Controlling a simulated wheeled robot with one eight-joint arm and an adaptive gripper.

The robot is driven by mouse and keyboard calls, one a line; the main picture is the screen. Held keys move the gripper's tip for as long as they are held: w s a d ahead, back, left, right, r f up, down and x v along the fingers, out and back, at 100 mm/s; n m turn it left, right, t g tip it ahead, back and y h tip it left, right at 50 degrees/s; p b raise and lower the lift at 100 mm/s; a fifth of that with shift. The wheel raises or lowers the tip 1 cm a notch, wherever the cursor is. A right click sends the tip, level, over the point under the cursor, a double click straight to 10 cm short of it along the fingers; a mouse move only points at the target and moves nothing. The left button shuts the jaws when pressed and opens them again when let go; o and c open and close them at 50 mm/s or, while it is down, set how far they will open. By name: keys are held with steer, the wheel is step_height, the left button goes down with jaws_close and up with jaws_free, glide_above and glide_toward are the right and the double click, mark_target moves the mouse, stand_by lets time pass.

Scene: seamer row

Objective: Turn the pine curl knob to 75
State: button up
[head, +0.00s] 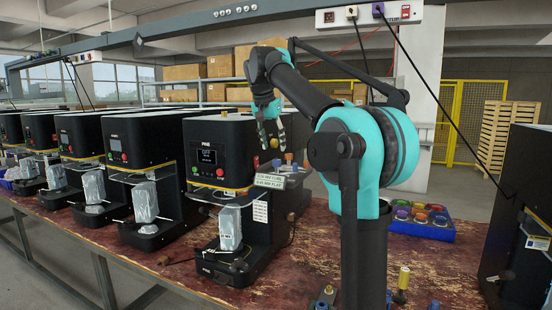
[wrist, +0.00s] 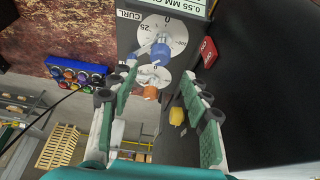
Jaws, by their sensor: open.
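The black machine labelled PINE (head: 228,165) stands at the middle of the bench in the head view. In the wrist view, its panel appears upside down. A white dial (wrist: 181,27) marked CURL carries a blue knob (wrist: 160,52). A second white dial beside it carries an orange knob (wrist: 151,92). I cannot read the blue knob's pointer reading. My gripper (wrist: 159,82) is open, with green-padded fingers on either side of the view and the knobs between or just beyond the tips. Nothing is held. In the head view, my gripper (head: 270,132) is at the machine's right side.
A small sign (head: 270,181) with thickness values sticks out by the knobs. A yellow knob (wrist: 177,116) and red tag (wrist: 208,52) are close to my right finger. A blue tray (head: 432,228) of colored cups sits right on the bench. Similar machines line the left.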

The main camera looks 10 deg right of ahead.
mark_target(277, 167)
steer(key=x, duration=0.6)
steer(key=shift+f, duration=0.1)
jaws_close()
